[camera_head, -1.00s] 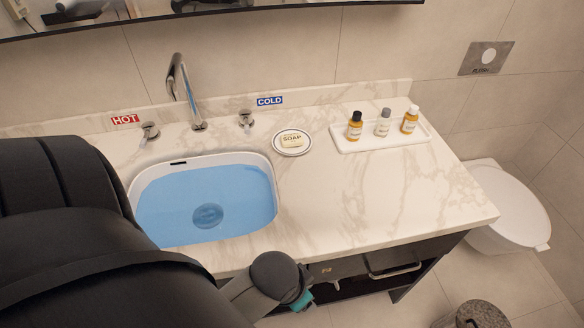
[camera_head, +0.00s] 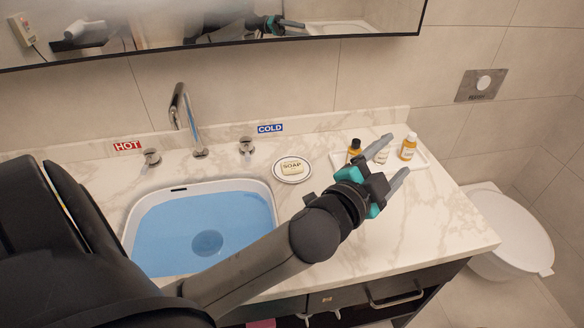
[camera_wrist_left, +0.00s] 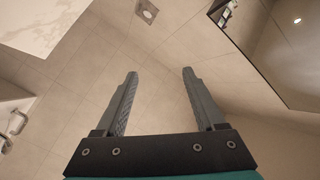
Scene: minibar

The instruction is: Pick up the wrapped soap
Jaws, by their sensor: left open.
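The wrapped soap (camera_head: 292,167) is a pale bar labelled SOAP. It lies on a round white dish (camera_head: 282,179) with a dark rim, on the marble counter right of the sink. My left gripper (camera_head: 393,157) is open and empty. It is above the counter to the right of the soap, apart from it, in front of the small bottles in the head view. Its two grey fingers also show spread in the left wrist view (camera_wrist_left: 158,75), with only wall tiles between them. The soap does not show in the left wrist view. My right gripper is not in view.
The sink (camera_head: 160,235) holds blue water, with a tall tap (camera_head: 182,110) behind it. A white tray (camera_head: 424,156) with small bottles (camera_head: 408,147) is partly hidden by my gripper. A mirror (camera_head: 300,30) hangs above. The right front counter is clear.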

